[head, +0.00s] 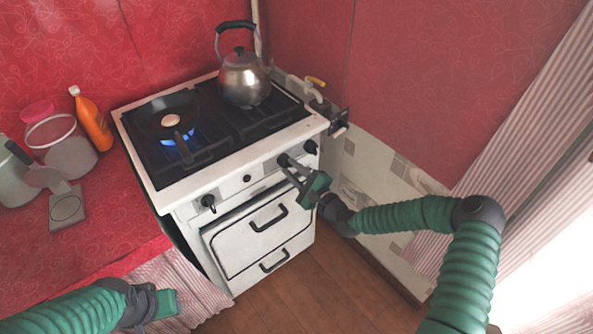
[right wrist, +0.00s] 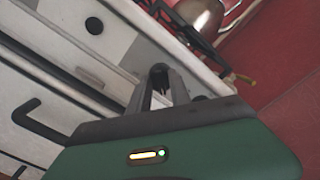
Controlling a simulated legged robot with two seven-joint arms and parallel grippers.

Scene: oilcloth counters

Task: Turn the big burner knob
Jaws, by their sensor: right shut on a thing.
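The white stove (head: 262,165) has a row of black knobs along its front panel. My right gripper (head: 290,168) is at the panel, shut on a dark burner knob (head: 283,159), the second from the right. In the right wrist view its fingers (right wrist: 160,88) close around this knob (right wrist: 158,69), which they partly hide. My left gripper (head: 160,302) is low at the left, away from the stove front; its fingers do not show clearly.
Other knobs are at the left (head: 208,203), middle (head: 247,178) and far right (head: 311,146). A kettle (head: 244,82) stands at the back right. An orange bottle (head: 92,122) stands on the red counter (head: 110,215).

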